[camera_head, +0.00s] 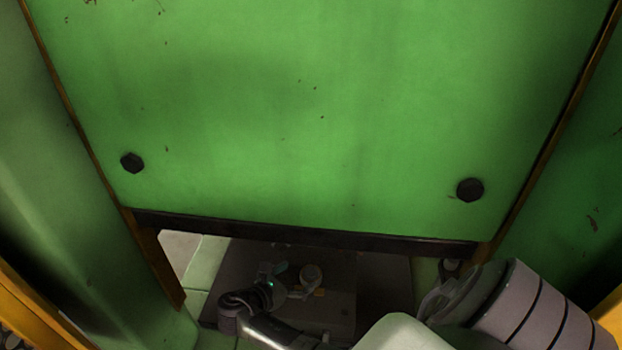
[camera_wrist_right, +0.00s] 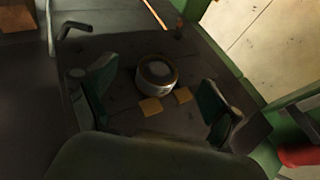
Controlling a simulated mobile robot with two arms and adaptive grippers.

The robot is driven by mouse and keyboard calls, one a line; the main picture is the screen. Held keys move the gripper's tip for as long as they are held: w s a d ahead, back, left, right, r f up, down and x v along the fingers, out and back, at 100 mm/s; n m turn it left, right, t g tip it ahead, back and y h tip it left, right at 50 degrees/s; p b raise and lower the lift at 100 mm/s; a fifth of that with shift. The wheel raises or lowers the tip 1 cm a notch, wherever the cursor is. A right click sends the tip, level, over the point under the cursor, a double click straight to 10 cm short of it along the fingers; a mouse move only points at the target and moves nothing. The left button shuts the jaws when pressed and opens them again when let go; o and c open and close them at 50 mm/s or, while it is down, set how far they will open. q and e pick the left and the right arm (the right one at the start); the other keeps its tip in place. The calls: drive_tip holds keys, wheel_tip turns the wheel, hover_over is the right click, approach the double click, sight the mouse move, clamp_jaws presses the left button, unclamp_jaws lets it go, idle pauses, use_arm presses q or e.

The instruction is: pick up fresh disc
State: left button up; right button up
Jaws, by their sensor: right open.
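The fresh disc (camera_wrist_right: 157,72) is a short, pale, round piece with a darker ring-shaped top. It sits on a dark plate (camera_wrist_right: 125,118). In the head view, the disc (camera_head: 311,272) shows small through the opening under the green panel. My right gripper (camera_head: 291,280) is open, with one finger on each side of the disc in the right wrist view (camera_wrist_right: 155,84). Gaps show between the fingers and the disc, so it is not gripped. How high the fingertips are above the plate is hard to tell. My left gripper is not in view.
A large green panel (camera_head: 300,110) with a dark lower edge (camera_head: 300,236) hangs over the opening. A bent dark rod (camera_wrist_right: 75,27) stands at the plate's corner. A red part (camera_wrist_right: 299,157) is at the right.

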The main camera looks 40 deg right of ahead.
sight(311, 268)
drive_tip(key=shift+d, duration=0.35)
drive_tip(key=x, duration=0.4)
drive_tip(key=shift+s+d+p, duration=0.15)
drive_tip(key=shift+d+p, duration=0.05)
drive_tip(key=shift+p, duration=0.1)
drive_tip(key=shift+d+f, duration=0.15)
drive_tip(key=shift+d, duration=0.05)
drive_tip(key=shift+c, duration=0.7)
drive_tip(key=c, duration=1.3)
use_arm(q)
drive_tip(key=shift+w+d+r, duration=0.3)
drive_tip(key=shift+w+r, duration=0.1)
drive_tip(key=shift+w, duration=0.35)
use_arm(e)
drive_tip(key=shift+c, duration=0.8)
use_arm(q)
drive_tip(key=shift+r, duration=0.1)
